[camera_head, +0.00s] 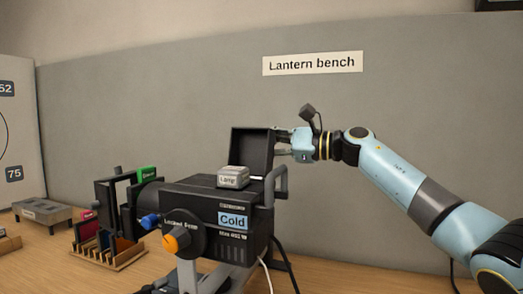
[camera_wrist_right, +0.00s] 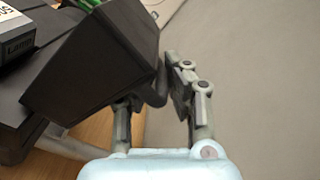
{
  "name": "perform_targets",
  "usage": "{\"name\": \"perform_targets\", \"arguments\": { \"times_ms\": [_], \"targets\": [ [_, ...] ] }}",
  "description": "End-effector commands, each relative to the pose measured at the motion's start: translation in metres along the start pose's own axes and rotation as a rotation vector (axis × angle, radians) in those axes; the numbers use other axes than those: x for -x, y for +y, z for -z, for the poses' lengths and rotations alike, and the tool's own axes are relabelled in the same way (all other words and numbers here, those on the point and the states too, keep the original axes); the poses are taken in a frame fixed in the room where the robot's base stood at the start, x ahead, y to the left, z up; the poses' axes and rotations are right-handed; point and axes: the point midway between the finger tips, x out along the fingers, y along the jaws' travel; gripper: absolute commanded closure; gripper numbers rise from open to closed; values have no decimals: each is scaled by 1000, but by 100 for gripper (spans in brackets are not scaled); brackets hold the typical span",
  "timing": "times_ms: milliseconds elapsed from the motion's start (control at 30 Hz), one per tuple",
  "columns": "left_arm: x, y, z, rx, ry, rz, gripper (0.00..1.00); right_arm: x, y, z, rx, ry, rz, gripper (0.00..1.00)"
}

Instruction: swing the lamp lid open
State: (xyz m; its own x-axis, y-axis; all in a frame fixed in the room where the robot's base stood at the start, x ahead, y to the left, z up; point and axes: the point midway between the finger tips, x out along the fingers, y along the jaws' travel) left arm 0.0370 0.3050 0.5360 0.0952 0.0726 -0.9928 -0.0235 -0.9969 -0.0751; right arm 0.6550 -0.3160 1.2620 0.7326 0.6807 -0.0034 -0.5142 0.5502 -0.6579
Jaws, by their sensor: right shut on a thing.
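The black lamp lid (camera_head: 252,150) stands roughly upright at the back of the black lantern housing (camera_head: 225,200), so the housing top is uncovered. In the right wrist view the lid (camera_wrist_right: 95,60) fills the upper left. My right gripper (camera_head: 286,142) is at the lid's upper right edge. In the right wrist view its fingers (camera_wrist_right: 160,95) are shut on a dark tab at the lid's edge. A grey block labelled Lamp (camera_head: 233,178) sits on the housing top in front of the lid. My left gripper is not in view.
The housing has an orange knob (camera_head: 170,242), a blue knob (camera_head: 150,221), a Cold display (camera_head: 233,220) and a side handle (camera_head: 279,182). A wooden rack (camera_head: 108,253) with coloured slides and a grey box (camera_head: 42,212) stand at left. The wall is behind.

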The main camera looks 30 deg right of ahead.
Motion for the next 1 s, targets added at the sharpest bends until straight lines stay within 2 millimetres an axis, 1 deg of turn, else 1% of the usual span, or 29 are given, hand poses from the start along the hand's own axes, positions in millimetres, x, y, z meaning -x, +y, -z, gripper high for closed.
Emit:
{"name": "perform_targets", "arguments": {
  "times_ms": [33, 100, 300, 400, 500, 600, 867, 900, 1000],
  "targets": [
    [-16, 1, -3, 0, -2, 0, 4, 0, 0, 0, 39, -4, 7, 100],
    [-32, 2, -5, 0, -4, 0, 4, 0, 0, -4, 97, -3, 7, 100],
    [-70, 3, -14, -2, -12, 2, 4, 0, -2, -22, 282, 0, 6, 100],
    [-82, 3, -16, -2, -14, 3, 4, 0, -1, -32, 364, 1, 4, 100],
    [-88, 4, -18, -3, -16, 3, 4, 0, -2, -40, 418, 3, 4, 100],
    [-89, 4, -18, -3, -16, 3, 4, 0, -2, -43, 441, 6, 3, 100],
    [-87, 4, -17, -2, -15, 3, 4, 0, -4, -45, 443, 6, 3, 100],
    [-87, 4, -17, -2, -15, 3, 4, 0, -4, -45, 443, 6, 4, 87],
    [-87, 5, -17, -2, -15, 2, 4, 0, -4, -45, 443, 5, 4, 74]
  ]
}}
